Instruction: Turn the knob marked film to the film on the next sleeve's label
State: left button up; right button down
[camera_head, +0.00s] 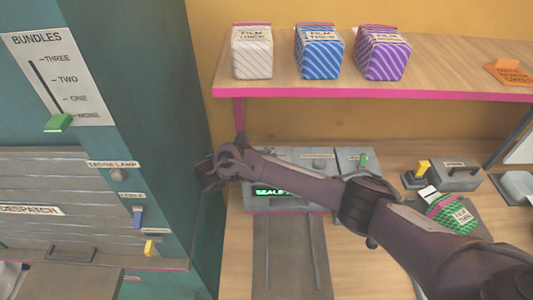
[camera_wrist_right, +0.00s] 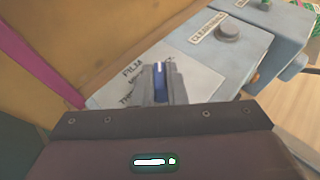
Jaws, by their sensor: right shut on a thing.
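My right gripper (camera_head: 222,168) is at the left end of the grey sealer machine (camera_head: 285,207), its arm crossing in front. In the right wrist view the right gripper (camera_wrist_right: 158,84) is shut on a blue knob (camera_wrist_right: 158,70) over a pale plate (camera_wrist_right: 198,75) marked FILM. The plate's other words are partly covered by the fingers, and the knob's setting cannot be told. A green patterned sleeve (camera_head: 447,213) lies right of the arm, its label seeming to read FILM THIN. My left gripper is not in view.
Orange-striped (camera_head: 252,58), blue (camera_head: 319,54) and purple (camera_head: 382,57) packages with film labels stand on the shelf (camera_head: 440,72) above. A CLEARING button (camera_wrist_right: 229,32) sits beside the film plate. A teal cabinet (camera_head: 150,70) stands close on the left.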

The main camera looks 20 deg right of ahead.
jog(key=shift+m+g+h, duration=0.4)
jog(key=shift+m+g, duration=0.2)
jog(key=c, duration=1.5)
grip_release()
jog(key=shift+o, duration=0.2)
jog(key=shift+w, duration=0.1)
